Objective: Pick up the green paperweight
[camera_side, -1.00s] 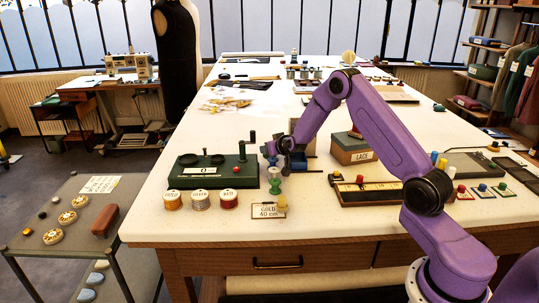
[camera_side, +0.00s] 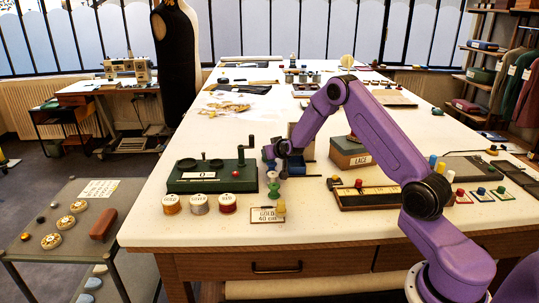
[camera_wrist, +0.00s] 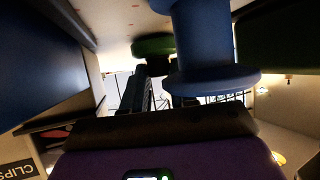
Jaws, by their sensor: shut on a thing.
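In the wrist view a green round-rimmed thing (camera_wrist: 153,45) shows beyond a large blue spool-shaped thing (camera_wrist: 203,40). A small dark green lump (camera_side: 437,111) lies at the right side of the table.
The dark green winder (camera_side: 212,178) with its crank stands close on the left. Several thread spools (camera_side: 199,204) and a GOLD 40 cm card (camera_side: 267,214) are in front. A LACE box (camera_side: 350,153) and a peg tray (camera_side: 370,193) are on the right.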

